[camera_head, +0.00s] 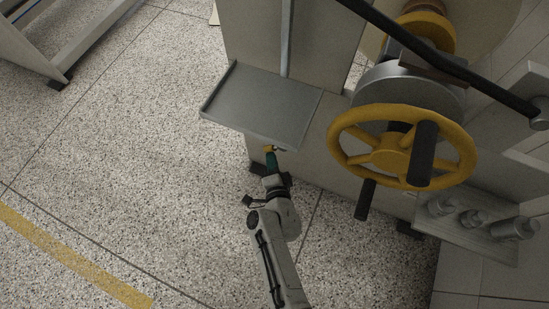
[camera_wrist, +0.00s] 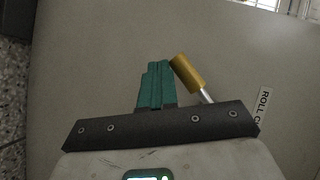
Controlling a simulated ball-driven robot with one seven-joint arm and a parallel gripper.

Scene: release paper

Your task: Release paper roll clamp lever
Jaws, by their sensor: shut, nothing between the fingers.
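The clamp lever has a yellow cylindrical handle (camera_wrist: 187,73) on a short metal rod, seen tilted in the wrist view just right of my gripper (camera_wrist: 157,68). My gripper's green fingers are shut together with nothing between them. Their tips lie beside the handle; I cannot tell whether they touch it. In the head view my gripper (camera_head: 271,160) is in front of the machine's panel, just below the grey tray. A small yellow end of the lever (camera_head: 268,148) shows at its tips. The rest of the lever is hidden there.
A label (camera_wrist: 264,103) starting "ROLL C" is on the panel right of the lever, partly cut off. A grey tray (camera_head: 240,110) juts out above my gripper. A yellow handwheel (camera_head: 346,128) with black handles stands to the right. The speckled floor (camera_head: 130,150) to the left is clear.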

